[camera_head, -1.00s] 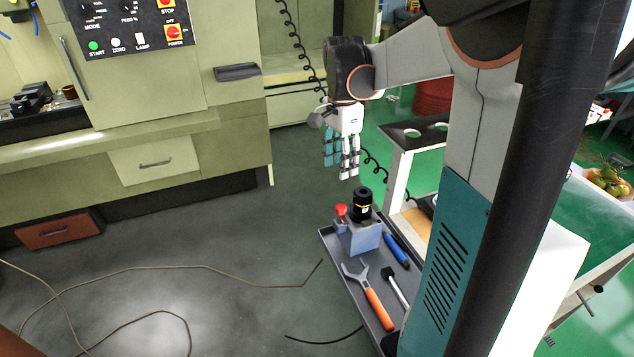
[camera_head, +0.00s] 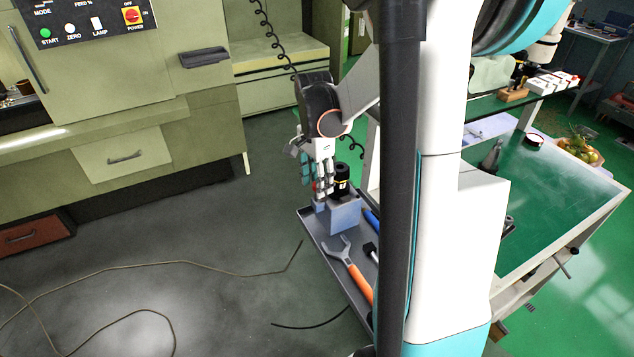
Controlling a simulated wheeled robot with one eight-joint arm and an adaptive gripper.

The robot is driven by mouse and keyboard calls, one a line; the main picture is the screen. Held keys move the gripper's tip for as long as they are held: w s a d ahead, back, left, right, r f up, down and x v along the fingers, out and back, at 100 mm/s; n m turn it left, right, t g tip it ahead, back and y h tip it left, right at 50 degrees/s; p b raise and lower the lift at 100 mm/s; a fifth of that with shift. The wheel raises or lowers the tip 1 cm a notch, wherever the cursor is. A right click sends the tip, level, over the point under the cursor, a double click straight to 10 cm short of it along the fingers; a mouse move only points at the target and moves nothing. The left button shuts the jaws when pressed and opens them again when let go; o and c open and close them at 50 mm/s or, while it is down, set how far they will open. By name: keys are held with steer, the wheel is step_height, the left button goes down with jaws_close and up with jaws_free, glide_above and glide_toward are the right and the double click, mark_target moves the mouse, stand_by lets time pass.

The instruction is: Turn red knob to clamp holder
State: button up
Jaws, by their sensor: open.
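My gripper (camera_head: 317,188) points down at the left end of the tray, over the red knob (camera_head: 316,187). The knob is mostly hidden by the fingers and only a little red shows between them. The fingers are open around or just in front of the knob; I cannot tell whether they touch it. The black holder (camera_head: 342,178) stands upright in the grey-blue clamp block (camera_head: 345,215), just right of the fingers.
The grey tray (camera_head: 309,221) also bears an orange-handled wrench (camera_head: 358,279), a blue-handled tool (camera_head: 371,219) and a dark-headed tool (camera_head: 370,250). A green machine (camera_head: 110,100) stands at left. A green-topped table (camera_head: 565,200) is at right.

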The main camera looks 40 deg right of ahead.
jaws_close()
steer(key=shift+n, duration=0.3)
steer(key=shift+n+p, duration=0.3)
steer(key=shift+n, duration=2.3)
steer(key=shift+s, duration=0.1)
jaws_free()
